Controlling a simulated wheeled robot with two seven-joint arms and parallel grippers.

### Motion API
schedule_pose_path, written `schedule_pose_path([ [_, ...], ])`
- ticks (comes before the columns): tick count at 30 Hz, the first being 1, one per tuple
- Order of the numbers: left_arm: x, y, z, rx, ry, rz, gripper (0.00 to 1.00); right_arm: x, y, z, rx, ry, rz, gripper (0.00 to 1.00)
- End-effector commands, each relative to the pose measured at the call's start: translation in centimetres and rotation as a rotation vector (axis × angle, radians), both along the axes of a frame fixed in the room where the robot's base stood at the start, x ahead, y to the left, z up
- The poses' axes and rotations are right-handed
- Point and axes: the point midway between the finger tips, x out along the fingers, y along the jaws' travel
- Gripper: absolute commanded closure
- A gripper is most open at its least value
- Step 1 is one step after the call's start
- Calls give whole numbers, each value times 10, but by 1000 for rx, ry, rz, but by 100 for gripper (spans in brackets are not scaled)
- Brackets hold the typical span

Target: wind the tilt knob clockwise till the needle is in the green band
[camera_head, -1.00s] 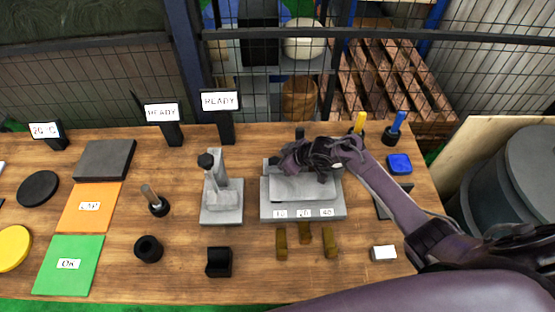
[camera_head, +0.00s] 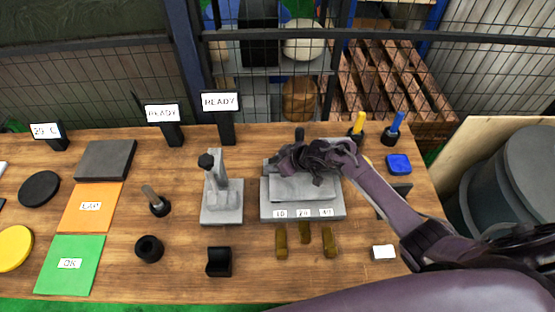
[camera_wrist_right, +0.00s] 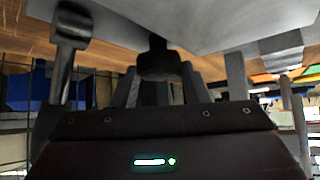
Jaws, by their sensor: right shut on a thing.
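The grey grinder fixture (camera_head: 303,188) stands on the bench right of the middle, with a pale block on its base and several numbered labels along its front. My right gripper (camera_head: 285,160) reaches over its back from the right. In the right wrist view, the right gripper (camera_wrist_right: 158,88) is shut on a dark round knob (camera_wrist_right: 158,58), which sits beneath a grey surface. The gripper hides the knob in the head view. I cannot make out a needle or a green band. My left gripper is not in view.
Blue (camera_head: 393,133) and yellow (camera_head: 357,128) handled tools stand behind right. A wire fence runs behind the bench.

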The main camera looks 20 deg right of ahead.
Motion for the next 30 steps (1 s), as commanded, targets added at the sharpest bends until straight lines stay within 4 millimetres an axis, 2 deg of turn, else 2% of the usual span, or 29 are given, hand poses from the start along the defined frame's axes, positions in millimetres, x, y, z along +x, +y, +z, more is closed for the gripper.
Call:
schedule_pose_path([
  [3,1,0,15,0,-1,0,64,-3,3,3,3,3,-105,82],
  [12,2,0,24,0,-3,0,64,-2,4,1,3,2,-335,82],
  [23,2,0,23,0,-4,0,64,-2,3,1,2,1,-362,82],
  [24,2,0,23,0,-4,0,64,-2,3,1,1,0,-361,58],
  [29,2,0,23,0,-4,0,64,-2,3,1,2,1,-361,37],
  [30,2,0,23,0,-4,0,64,-2,3,1,2,1,-361,37],
])
